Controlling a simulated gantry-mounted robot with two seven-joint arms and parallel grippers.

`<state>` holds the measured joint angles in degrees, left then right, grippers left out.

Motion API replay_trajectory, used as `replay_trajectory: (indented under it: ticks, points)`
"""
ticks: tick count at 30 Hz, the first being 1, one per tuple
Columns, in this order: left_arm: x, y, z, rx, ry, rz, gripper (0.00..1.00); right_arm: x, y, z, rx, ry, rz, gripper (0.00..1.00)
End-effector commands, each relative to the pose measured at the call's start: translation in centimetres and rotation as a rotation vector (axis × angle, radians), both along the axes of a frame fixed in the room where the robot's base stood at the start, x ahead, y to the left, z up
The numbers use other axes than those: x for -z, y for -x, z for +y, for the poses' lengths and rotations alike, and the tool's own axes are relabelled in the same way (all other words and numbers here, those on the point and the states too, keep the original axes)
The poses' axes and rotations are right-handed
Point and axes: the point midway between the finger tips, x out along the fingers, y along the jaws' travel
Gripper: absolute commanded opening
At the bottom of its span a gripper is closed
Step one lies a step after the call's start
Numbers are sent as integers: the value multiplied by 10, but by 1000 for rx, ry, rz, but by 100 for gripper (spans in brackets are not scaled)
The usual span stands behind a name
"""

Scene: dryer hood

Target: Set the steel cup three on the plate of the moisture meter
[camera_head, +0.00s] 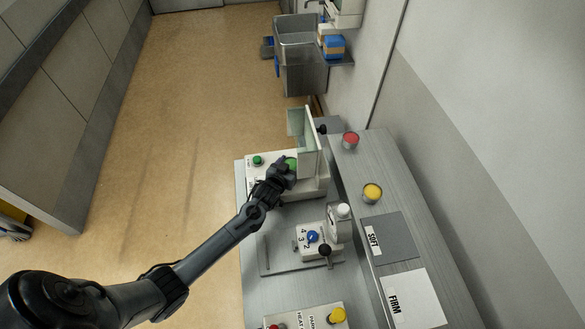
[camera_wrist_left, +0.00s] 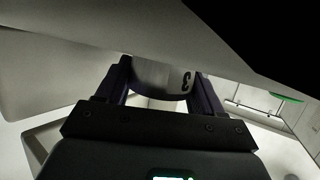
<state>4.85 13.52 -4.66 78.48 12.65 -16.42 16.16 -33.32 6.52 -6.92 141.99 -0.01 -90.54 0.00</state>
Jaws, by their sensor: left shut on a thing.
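The steel cup three (camera_wrist_left: 160,78), a round metal cup marked "3", is between the fingers of my left gripper (camera_wrist_left: 158,88) in the left wrist view. In the head view my left gripper (camera_head: 286,171) is over a white machine (camera_head: 314,186) with a raised clear panel, likely the moisture meter. Green contents of the cup (camera_head: 291,162) show just beyond the fingers. The machine's plate is hidden by the gripper and cup, so I cannot tell whether the cup touches it. My right gripper is not in view.
A green button (camera_head: 258,160) is left of the cup. The upright panel (camera_head: 307,138) stands close on the right. Cups with red (camera_head: 350,139) and yellow (camera_head: 372,192) contents stand on the ledge. A white numbered device (camera_head: 325,236) is nearer me.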

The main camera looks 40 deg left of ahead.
Motion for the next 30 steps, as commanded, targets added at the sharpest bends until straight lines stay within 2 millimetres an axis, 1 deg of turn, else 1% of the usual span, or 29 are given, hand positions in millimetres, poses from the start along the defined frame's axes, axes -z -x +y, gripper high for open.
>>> replay_trajectory:
  ticks: [7, 12, 13, 15, 23, 26, 30]
  points:
    - [-1, 0, 0, -1, 0, -1, 35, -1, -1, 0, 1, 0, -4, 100]
    - [3, 0, 0, -1, 0, -1, 35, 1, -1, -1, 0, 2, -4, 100]
    - [3, 0, 1, -1, 0, 0, 70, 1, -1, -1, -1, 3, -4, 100]
    - [2, 0, 1, -1, 0, 0, 78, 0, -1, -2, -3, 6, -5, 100]
    - [2, 0, 0, -1, -1, -1, 78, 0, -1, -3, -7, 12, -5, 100]
    - [-3, 0, 0, -1, -1, -1, 78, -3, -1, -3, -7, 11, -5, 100]
    - [-4, 11, -3, 0, 0, -1, 78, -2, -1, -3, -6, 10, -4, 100]
